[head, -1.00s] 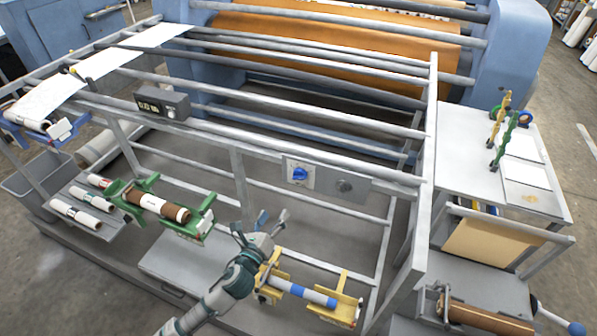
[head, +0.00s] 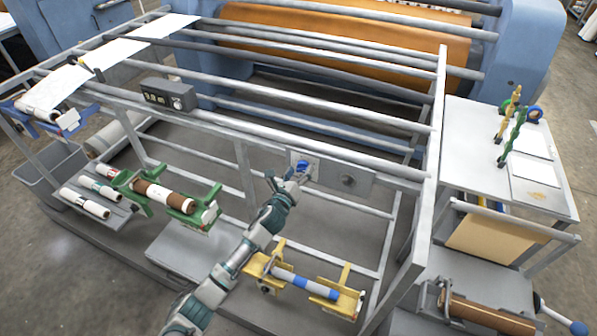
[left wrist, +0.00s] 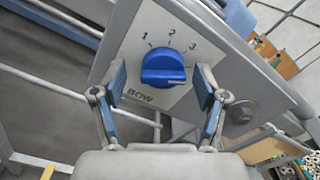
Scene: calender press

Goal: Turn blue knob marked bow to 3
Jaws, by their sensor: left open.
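The blue knob (left wrist: 163,66) sits on a light plate (left wrist: 150,35) printed 1, 2, 3 and BOW. Its raised bar lies roughly level across the left wrist view; I cannot tell which number it points to. In the head view, the knob (head: 302,165) is on the front rail panel, partly hidden by my left gripper (head: 287,177). In the left wrist view, my left gripper (left wrist: 161,84) is open, with one blue-padded finger on each side of the knob and visible gaps between. My right gripper is not in view.
A round grey knob (head: 348,180) is on the same panel to the right. A small display box (head: 166,96) is on the rail to the left. Green (head: 170,197) and yellow (head: 303,278) roll holders stand below. A side table (head: 475,135) is at the right.

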